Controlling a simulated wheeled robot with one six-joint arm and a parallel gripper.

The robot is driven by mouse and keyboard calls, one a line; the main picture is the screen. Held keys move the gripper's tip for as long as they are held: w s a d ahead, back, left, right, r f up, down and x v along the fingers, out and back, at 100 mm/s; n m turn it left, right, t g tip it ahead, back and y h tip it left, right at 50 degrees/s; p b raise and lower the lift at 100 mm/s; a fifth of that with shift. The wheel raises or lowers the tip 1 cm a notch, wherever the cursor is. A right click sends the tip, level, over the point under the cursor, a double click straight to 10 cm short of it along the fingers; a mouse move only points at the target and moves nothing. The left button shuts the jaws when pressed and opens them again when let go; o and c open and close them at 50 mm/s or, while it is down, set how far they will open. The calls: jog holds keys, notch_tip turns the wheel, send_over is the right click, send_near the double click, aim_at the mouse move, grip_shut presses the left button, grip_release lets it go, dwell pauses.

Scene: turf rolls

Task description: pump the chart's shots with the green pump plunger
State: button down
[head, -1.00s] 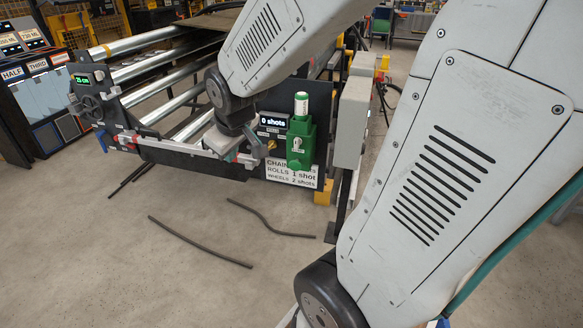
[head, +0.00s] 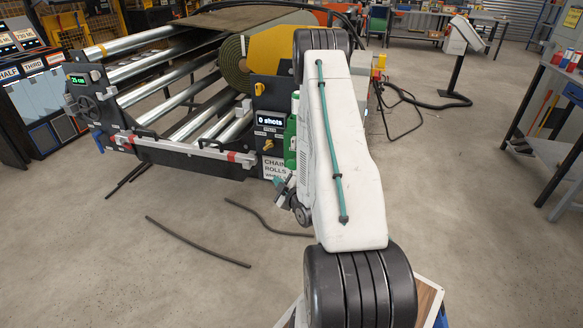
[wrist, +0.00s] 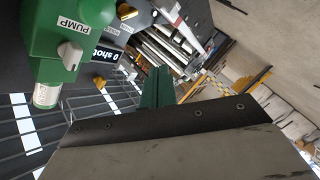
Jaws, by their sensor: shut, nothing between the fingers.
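The green pump (wrist: 72,25), labelled PUMP, stands at the upper left of the wrist view. Its plunger (wrist: 45,95), with a pale band, points down in that view. In the head view the pump (head: 291,140) is mostly hidden behind my arm. My gripper (wrist: 157,78) is shut and empty, apart from the plunger and to its right in the wrist view. In the head view my gripper (head: 282,189) is low in front of the panel. The counter display (head: 270,121) reads 0 shots. The chart (head: 274,167) is partly covered by my arm; CHAIN and ROLLS show.
The roller machine (head: 160,80) with a turf roll (head: 234,72) stretches behind. Dark strips (head: 200,243) lie on the floor. A workbench (head: 560,130) stands at the right.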

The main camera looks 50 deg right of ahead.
aim_at(292, 166)
jog(key=shift+s+d+f+t+h, duration=0.1)
jog(key=shift+s+f+t+h, duration=0.1)
jog(key=shift+s+f, duration=0.35)
jog(key=shift+s+d+f+t+h, duration=0.1)
jog(key=shift+s+f+t+h, duration=0.15)
jog(key=shift+s, duration=0.4)
jog(key=w+d, duration=0.3)
jog(key=d, duration=0.5)
jog(key=shift+w, duration=0.2)
jog(key=shift+d, duration=0.15)
dwell(1.2)
jog(key=shift+w+d, duration=0.15)
jog(key=shift+d, duration=0.15)
jog(key=shift+w+d, duration=0.25)
jog(key=shift+d, duration=0.35)
jog(key=shift+w+d, duration=0.25)
jog(key=shift+d, duration=0.35)
dwell(1.5)
jog(key=shift+s+a, duration=0.35)
jog(key=shift+a, duration=0.45)
jog(key=shift+s+a, duration=0.3)
jog(key=shift+a, duration=0.5)
